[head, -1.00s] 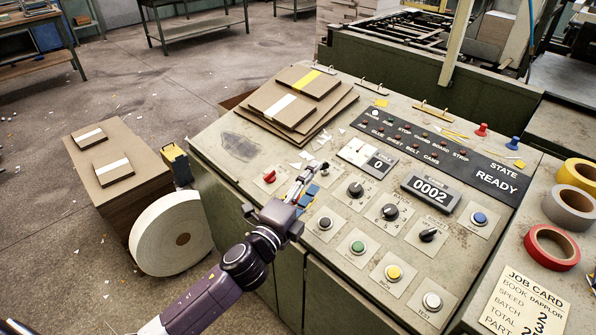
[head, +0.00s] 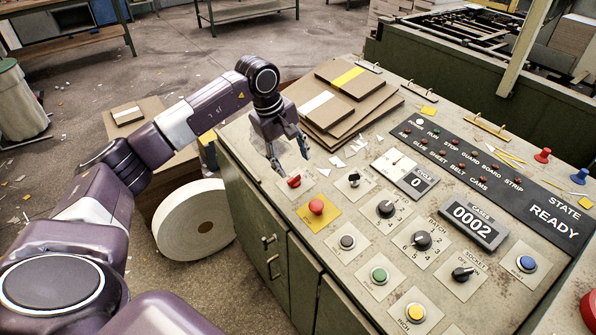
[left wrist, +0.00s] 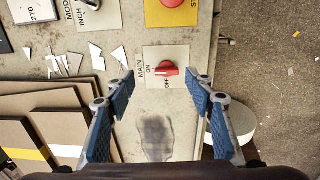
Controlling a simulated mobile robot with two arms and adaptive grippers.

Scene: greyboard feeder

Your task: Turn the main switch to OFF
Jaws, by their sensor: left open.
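The main switch (head: 294,181) is a small red knob on a pale plate at the panel's left edge. In the left wrist view the red knob (left wrist: 167,69) sits on its plate, marked MAIN, ON and OFF. Its handle appears to lie toward the ON mark. My left gripper (head: 288,158) is open and empty, pointing down just behind the switch in the head view. In the left wrist view the blue-padded fingers (left wrist: 163,88) stand apart on either side of the switch, not visibly touching it. My right gripper is not in view.
A red stop button (head: 316,207) on a yellow plate sits close in front of the switch. Stacked brown boards (head: 330,125) lie behind it on the panel, with paper scraps beside them. More knobs and buttons, such as a black selector (head: 385,208), are to the right.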

